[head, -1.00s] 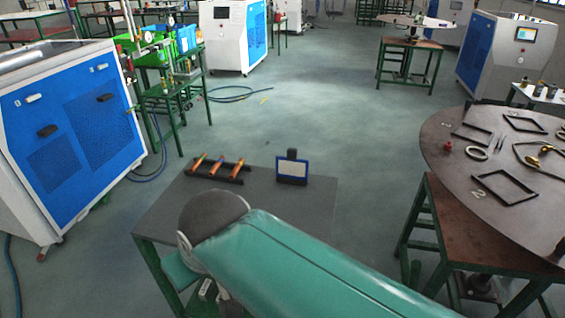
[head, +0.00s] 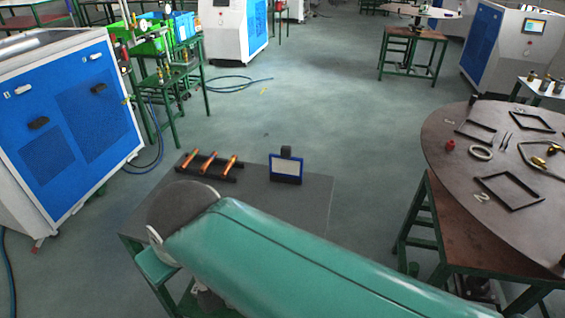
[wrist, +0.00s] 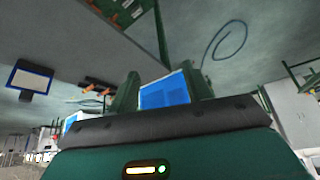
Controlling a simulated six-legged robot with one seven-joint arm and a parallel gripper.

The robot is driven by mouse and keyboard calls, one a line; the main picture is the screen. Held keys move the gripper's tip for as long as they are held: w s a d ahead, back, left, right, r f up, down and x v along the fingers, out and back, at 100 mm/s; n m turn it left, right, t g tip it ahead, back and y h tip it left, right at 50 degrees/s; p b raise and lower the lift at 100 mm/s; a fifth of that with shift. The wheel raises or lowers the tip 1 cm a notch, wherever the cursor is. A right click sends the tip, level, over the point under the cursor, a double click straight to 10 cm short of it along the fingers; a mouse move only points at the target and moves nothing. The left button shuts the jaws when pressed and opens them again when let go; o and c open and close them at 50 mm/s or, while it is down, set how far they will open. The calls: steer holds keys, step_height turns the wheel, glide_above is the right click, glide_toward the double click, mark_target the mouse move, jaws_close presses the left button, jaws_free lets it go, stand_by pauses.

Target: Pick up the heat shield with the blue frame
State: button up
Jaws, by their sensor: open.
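The heat shield with the blue frame (head: 286,170) stands upright on the dark tabletop, right of the tube rack in the head view. It has a pale panel and a dark block at its top. In the wrist view the shield (wrist: 31,78) shows at the far left, its frame dark blue. My gripper (wrist: 160,88) is open and empty, with its two green fingers apart. The shield is well left of the fingers and apart from them in that view. My gripper is not seen in the head view, where my green arm covers the front of the table.
A black rack (head: 209,168) with copper-coloured tubes stands left of the shield on the small table (head: 300,205). A round table (head: 450,180) with black frames and tools is at right. A blue-and-white machine (head: 70,125) is at left. Open floor lies behind the table.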

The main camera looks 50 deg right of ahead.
steer(key=w+d+r+n+g, duration=0.1)
steer(key=w+d+r, duration=0.3)
steer(key=w+d, duration=0.45)
steer(key=n+y, duration=0.2)
steer(key=n, duration=0.2)
glide_above(284, 157)
steer(key=s+d, duration=0.3)
steer(key=s, duration=0.1)
step_height(284, 157, down, 6)
steer(key=x, duration=0.8)
steer(key=shift+g, duration=0.3)
steer(key=shift+x, duration=2.75)
steer(key=shift+s+d, duration=0.1)
steer(key=shift+d, duration=0.05)
steer(key=shift+c, duration=0.4)
